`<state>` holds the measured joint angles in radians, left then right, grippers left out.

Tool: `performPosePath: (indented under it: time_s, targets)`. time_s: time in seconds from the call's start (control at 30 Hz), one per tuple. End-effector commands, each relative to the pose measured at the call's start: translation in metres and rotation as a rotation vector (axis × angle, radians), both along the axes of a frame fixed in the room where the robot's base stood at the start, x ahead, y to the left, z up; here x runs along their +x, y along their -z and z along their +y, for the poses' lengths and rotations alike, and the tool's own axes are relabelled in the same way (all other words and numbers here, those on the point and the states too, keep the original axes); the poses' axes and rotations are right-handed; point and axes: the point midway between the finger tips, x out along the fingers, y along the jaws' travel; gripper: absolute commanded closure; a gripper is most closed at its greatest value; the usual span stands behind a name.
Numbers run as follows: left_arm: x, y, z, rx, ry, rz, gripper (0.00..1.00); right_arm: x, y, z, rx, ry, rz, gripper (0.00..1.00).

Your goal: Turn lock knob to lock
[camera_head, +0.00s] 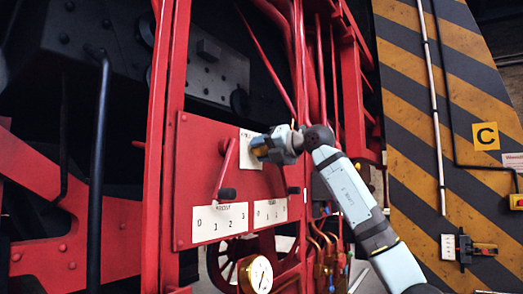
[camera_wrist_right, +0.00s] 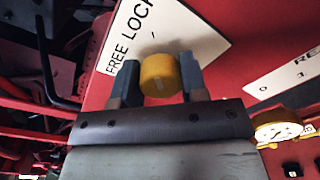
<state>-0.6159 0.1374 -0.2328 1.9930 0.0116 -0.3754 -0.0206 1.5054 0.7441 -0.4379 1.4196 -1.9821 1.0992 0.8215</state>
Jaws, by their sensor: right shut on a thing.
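The lock knob (camera_wrist_right: 160,76) is a yellow round knob on a white plate (camera_wrist_right: 185,30) marked FREE and LOCK, in the right wrist view. The plate also shows on the red panel in the head view (camera_head: 249,162). My right gripper (camera_head: 262,150) reaches in from the right and covers most of the plate there. In the right wrist view its two dark fingers (camera_wrist_right: 158,84) are shut on the knob, one on each side. Which word the knob points to cannot be told. My left gripper is in neither view.
A black handrail (camera_head: 98,150) is at left. A striped wall (camera_head: 470,100) with a yellow C sign (camera_head: 486,136) is at right.

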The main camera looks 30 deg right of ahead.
Motion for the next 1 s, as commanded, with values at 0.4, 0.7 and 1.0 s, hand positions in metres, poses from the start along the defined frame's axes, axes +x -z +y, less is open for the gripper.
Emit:
performPosePath:
  time_s: [0.4,0.7,1.0]
  targets:
    - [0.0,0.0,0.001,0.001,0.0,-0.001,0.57,0.0,0.0,0.0,0.0,0.0,0.0,0.35]
    - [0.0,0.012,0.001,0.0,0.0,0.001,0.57,-0.027,0.001,-0.012,-0.002,0.001,-0.004,0.35]
    - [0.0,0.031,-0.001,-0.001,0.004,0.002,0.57,-0.09,-0.002,-0.038,-0.001,0.003,-0.002,0.35]
